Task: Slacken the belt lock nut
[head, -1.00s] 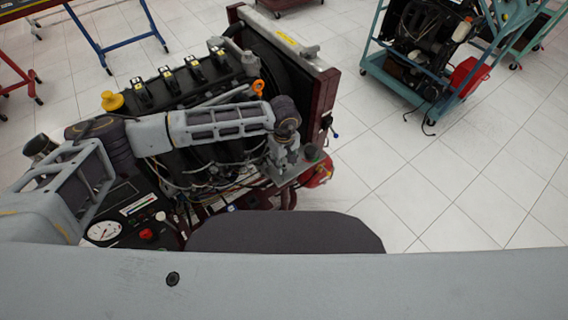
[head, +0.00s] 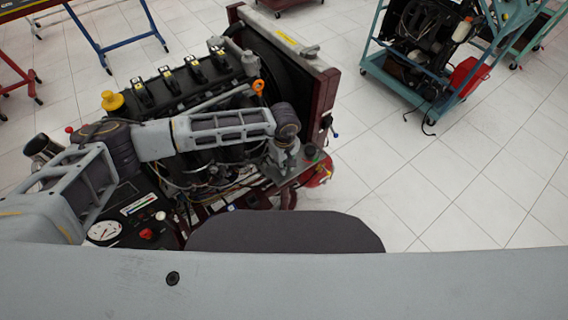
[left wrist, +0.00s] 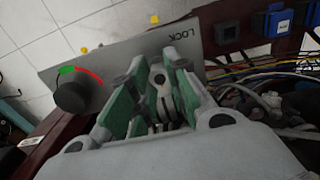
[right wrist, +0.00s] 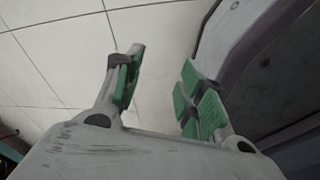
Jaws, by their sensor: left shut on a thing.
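My left gripper (head: 284,160) points down at a grey plate (head: 300,170) at the front right corner of the engine stand. In the left wrist view my left gripper (left wrist: 160,95) has its green-padded fingers closed around a small grey metal piece (left wrist: 158,78), which appears to be the belt lock nut. The fingers hide most of it. The plate (left wrist: 120,62) carries the word LOCK beside the fingers. A black knob (left wrist: 70,96) with a green and red arc is on the same plate, left of the fingers. My right gripper (right wrist: 160,90) is open and empty above the tiled floor.
The engine (head: 190,85) and its radiator frame (head: 325,90) stand close beyond my left arm. Wires (left wrist: 270,80) run right of the left fingers. A gauge panel (head: 125,215) is at the left. The floor right of the stand is clear up to a teal trolley (head: 400,85).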

